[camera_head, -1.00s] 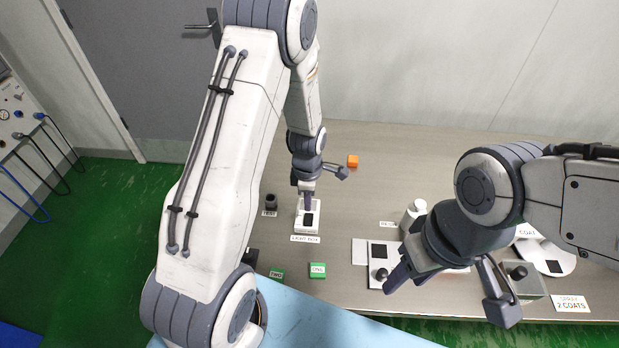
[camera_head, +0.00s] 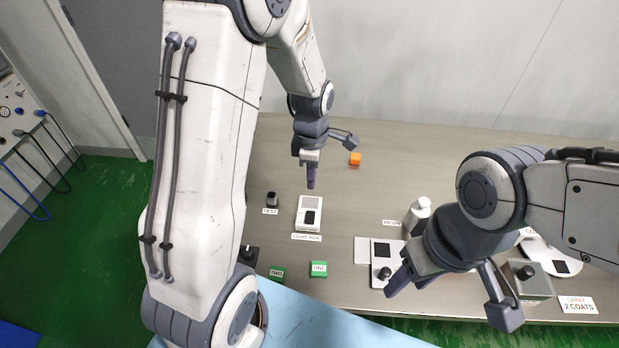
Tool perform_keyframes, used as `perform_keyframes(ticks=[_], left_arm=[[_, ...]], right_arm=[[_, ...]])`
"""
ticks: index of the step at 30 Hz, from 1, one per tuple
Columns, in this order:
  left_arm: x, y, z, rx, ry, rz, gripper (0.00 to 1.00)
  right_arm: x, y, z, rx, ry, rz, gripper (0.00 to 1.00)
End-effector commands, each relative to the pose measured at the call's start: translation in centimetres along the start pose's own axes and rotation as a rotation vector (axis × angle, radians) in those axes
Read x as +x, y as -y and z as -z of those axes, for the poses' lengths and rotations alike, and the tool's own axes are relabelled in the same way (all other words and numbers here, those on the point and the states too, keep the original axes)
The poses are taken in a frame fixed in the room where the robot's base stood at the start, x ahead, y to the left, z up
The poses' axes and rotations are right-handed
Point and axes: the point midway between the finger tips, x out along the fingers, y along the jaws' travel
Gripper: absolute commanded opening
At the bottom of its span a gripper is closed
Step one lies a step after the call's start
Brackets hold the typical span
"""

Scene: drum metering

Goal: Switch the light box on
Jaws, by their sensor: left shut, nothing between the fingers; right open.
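The light box (camera_head: 306,226) is a small white box with a black rocker or pad (camera_head: 310,217) on its top and a grey panel behind that. A label reading "LIGHT BOX" (camera_head: 307,237) lies in front of it. My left gripper (camera_head: 311,184) is shut and empty, pointing down just behind and above the light box, apart from it. I cannot tell from this view whether the light box is lit.
Green blocks (camera_head: 319,269) lie in front. A white bottle (camera_head: 418,215) and a white device with a black knob (camera_head: 384,250) stand at right.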

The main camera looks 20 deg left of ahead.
Motion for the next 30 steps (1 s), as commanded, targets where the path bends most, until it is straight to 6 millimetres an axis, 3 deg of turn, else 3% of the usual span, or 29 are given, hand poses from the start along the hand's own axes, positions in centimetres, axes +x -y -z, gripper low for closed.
perform_keyframes(ticks=[5, 9, 13, 18, 24, 30], left_arm=[[-3.4, 3.7, -4.2, 0.436, 0.013, -0.016, 0.00], [-6.7, 9.6, -7.8, 1.017, 0.028, -0.033, 0.00], [-8.9, 15.5, -9.5, 1.555, 0.044, -0.050, 0.00], [-10.4, 21.2, -9.6, 2.100, 0.061, -0.076, 0.00], [-10.9, 24.1, -9.1, 2.404, 0.070, -0.093, 0.00], [-10.9, 24.4, -9.0, 2.441, 0.072, -0.093, 0.00]], right_arm=[[0.1, 0.0, 0.0, 0.000, 0.000, 0.000, 0.50], [0.2, 0.0, 0.0, 0.000, 0.000, 0.000, 0.50], [0.3, 0.0, 0.0, 0.000, 0.000, 0.000, 0.50], [0.4, 0.0, 0.0, 0.000, 0.000, 0.000, 0.50], [0.4, 0.0, 0.0, 0.000, 0.000, 0.000, 0.50], [0.4, 0.0, 0.0, 0.000, 0.000, 0.000, 0.50]])
